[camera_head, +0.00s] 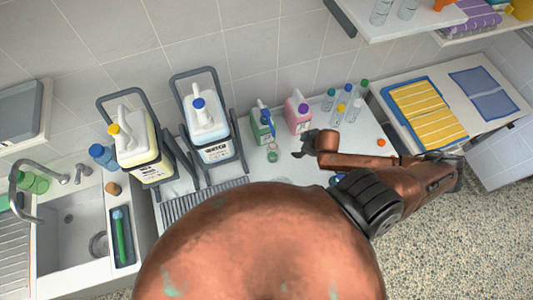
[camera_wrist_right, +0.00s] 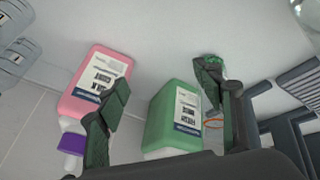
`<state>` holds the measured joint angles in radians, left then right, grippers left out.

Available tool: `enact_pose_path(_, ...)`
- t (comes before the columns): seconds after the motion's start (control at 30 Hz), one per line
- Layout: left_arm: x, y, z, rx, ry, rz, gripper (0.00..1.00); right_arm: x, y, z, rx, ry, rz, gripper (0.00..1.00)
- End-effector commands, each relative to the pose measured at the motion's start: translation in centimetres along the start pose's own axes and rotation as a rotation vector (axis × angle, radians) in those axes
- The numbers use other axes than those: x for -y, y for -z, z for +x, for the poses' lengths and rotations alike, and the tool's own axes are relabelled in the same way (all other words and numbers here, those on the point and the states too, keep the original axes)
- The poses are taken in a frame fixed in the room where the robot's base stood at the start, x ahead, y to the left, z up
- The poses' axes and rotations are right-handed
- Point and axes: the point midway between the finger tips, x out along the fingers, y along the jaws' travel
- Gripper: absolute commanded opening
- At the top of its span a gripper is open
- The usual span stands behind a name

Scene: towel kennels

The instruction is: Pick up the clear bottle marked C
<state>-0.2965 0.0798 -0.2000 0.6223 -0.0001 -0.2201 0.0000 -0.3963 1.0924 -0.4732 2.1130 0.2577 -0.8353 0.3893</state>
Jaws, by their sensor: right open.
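Several small clear bottles stand at the back of the counter in the camera_head view: green-capped ones (camera_head: 328,101) (camera_head: 362,89), an orange-capped one (camera_head: 346,96), a yellow-capped one (camera_head: 339,114) and a blue-capped one (camera_head: 354,111). No letter C is legible on any. My right gripper (camera_head: 299,146) is open and empty, left of these bottles and in front of the jugs. In the right wrist view its dark fingers (camera_wrist_right: 160,100) are spread before the jugs. My left gripper is out of view.
A pink jug (camera_head: 297,112) and green jug (camera_head: 262,125) stand behind the gripper; a small clear container (camera_head: 272,155) stands left of it. Two large jugs sit in grey racks further left. A sink (camera_head: 65,235) is at far left, a yellow striped towel (camera_head: 428,110) at right.

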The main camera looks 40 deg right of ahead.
Motion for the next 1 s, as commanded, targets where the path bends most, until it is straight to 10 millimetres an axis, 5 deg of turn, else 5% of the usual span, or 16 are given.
enact_pose_path(0.1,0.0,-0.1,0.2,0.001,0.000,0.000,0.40,3.0,4.0,-0.5,-0.098,0.140,0.041,0.61)
enact_pose_path(0.3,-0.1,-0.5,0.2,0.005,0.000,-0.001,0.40,5.2,6.7,-0.7,-0.165,0.235,0.076,0.61)
enact_pose_path(1.0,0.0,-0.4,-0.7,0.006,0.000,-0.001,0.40,6.6,7.8,6.4,-0.164,0.238,0.075,0.61)
